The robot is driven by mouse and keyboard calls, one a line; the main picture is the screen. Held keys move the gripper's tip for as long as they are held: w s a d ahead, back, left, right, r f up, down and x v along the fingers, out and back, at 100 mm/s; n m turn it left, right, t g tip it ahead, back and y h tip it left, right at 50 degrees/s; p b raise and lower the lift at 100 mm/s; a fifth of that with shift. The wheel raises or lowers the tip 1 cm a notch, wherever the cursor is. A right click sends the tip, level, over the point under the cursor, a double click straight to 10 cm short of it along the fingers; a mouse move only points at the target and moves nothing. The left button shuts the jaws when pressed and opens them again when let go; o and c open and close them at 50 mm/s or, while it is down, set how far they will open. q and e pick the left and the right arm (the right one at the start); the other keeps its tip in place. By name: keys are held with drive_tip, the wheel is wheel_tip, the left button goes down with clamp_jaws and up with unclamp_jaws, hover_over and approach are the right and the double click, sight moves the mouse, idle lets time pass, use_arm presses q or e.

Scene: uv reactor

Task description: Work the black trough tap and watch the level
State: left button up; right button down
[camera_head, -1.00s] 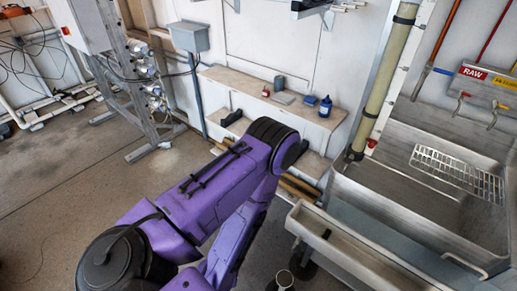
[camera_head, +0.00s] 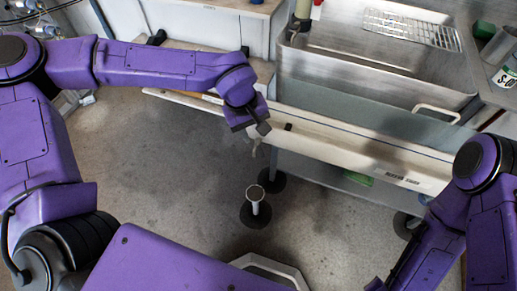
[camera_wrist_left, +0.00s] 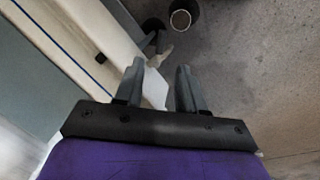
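The long cream trough (camera_head: 350,150) runs along the front of the steel sink. A small black piece (camera_head: 288,127) sits in it near its left end and may be the black tap; it also shows in the left wrist view (camera_wrist_left: 100,58). My left gripper (camera_head: 260,130) hangs at the trough's near edge, left of the black piece. In the left wrist view its two fingers (camera_wrist_left: 160,80) are apart, with a pale surface showing between them. A pale hooked piece (camera_head: 255,147) shows just below the gripper. My right arm is at the lower right; its gripper is not visible.
A white upright tube (camera_head: 256,198) on a dark round base stands on the floor below the trough. The steel sink (camera_head: 330,55) holds a wire rack (camera_head: 410,28). Open floor lies left of the tube.

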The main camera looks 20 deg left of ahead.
sight(260, 149)
use_arm(q)
drive_tip(key=f, duration=0.2)
drive_tip(key=f+b, duration=0.1)
drive_tip(key=f, duration=0.2)
drive_tip(key=w+d+f, duration=0.1)
drive_tip(key=f, duration=0.1)
drive_tip(key=shift+f, duration=0.2)
clamp_jaws()
drive_tip(key=shift+d, duration=0.1)
